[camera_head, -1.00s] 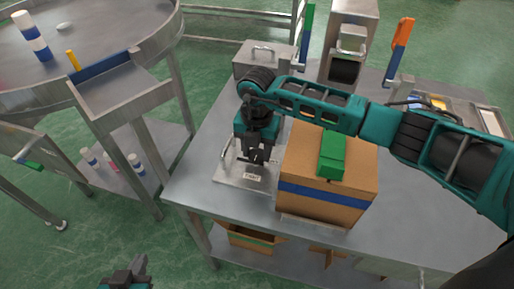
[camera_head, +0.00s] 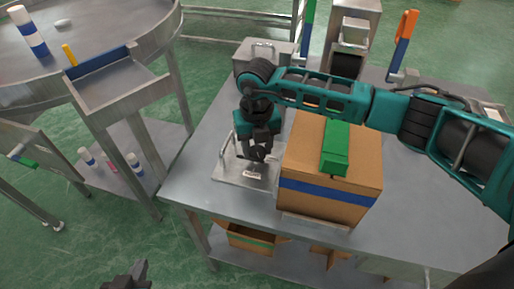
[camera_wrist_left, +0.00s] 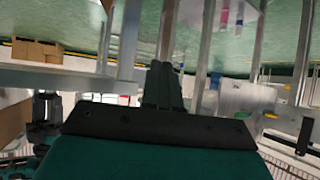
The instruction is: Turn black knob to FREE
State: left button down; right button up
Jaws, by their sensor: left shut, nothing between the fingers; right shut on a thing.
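The black knob (camera_head: 257,155) is on a flat metal plate (camera_head: 231,176) with a small white label, on the steel table left of the cardboard box. My right gripper (camera_head: 257,147) points down at the knob and is shut on it; the fingers hide much of the knob, so its pointing direction cannot be read. The label's text is too small to read. My left gripper (camera_head: 136,272) is low at the bottom edge of the head view, away from the table. In the left wrist view its fingers (camera_wrist_left: 163,82) are together and empty.
A cardboard box (camera_head: 330,200) with a blue band and a green object (camera_head: 335,150) on top stands close right of the knob. A metal box (camera_head: 262,56) with a handle stands behind. A round steel table (camera_head: 110,30) is at the left.

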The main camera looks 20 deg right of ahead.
aim_at(257, 151)
jog(key=n+b, duration=0.3)
jog(key=n, duration=0.3)
jog(key=shift+f, duration=0.1)
jog(key=n+b, duration=0.2)
jog(key=n, duration=0.1)
jog(key=shift+n, duration=0.3)
pick_arm(q)
jog(key=shift+h, duration=0.4)
jog(key=shift+w+d+f+b, duration=0.2)
jog(key=shift+d+f, duration=0.1)
jog(key=shift+f, duration=0.4)
jog(key=shift+w+d+f+b, duration=0.15)
jog(key=shift+d+f+b, duration=0.1)
jog(key=shift+f, duration=0.4)
jog(key=shift+w+d+f+b, duration=0.15)
jog(key=shift+d+f, duration=0.15)
jog(key=shift+f, duration=0.4)
pick_arm(e)
jog(key=shift+n, duration=1.1)
jog(key=o, duration=1.1)
jog(key=shift+c, duration=0.2)
pick_arm(q)
jog(key=shift+a+r+p, duration=0.2)
jog(key=shift+p, duration=0.2)
pick_arm(e)
notch_tip(257, 151, up, 13)
